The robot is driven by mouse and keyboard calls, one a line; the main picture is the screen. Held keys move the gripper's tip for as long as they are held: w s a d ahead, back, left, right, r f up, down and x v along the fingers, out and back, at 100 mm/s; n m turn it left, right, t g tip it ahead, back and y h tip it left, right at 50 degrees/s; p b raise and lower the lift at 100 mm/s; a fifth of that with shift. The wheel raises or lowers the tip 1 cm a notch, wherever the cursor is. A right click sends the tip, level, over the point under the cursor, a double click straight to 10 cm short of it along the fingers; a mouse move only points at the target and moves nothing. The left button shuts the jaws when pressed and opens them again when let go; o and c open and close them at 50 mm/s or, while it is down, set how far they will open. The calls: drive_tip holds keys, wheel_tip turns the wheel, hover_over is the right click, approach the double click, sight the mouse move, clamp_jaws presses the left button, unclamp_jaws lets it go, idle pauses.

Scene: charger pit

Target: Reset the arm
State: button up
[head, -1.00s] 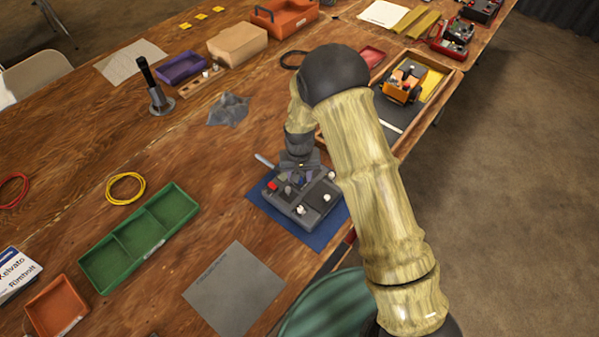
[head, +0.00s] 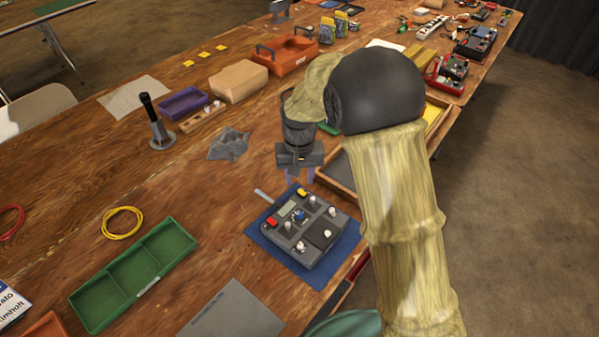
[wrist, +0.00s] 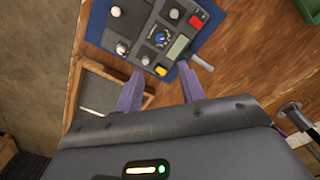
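My gripper (head: 299,174) is raised above the table, just behind the grey control box in the head view. In the wrist view its two purple fingers (wrist: 160,92) stand apart with nothing between them. The control box (head: 305,230) lies on a blue mat (head: 268,245). It has a red button, a yellow button, a small display, a blue knob and several white knobs. It also shows in the wrist view (wrist: 140,55), beyond the fingertips and apart from them. My arm hides part of the wooden tray to the right.
A green compartment tray (head: 135,270) and a grey sheet (head: 232,312) lie to the left and front. A black-handled upright tool (head: 155,120), purple bin (head: 184,103), cardboard box (head: 239,80) and orange toolbox (head: 290,55) stand behind. A wooden tray (head: 340,172) borders the right edge.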

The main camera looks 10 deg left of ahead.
drive_tip(key=shift+r, duration=0.8)
drive_tip(key=s+d+r+m+t, duration=0.1)
drive_tip(key=s+d+r, duration=0.1)
drive_tip(key=s+d, duration=0.3)
drive_tip(key=s+d+r+m+p, duration=0.1)
drive_tip(key=s+d, duration=0.4)
drive_tip(key=d, duration=0.6)
drive_tip(key=s+d+r+m+t+p, duration=0.1)
drive_tip(key=s+d+r, duration=0.1)
drive_tip(key=s+d, duration=0.3)
drive_tip(key=d, duration=0.3)
drive_tip(key=shift+r+t, duration=0.3)
drive_tip(key=shift+r, duration=0.1)
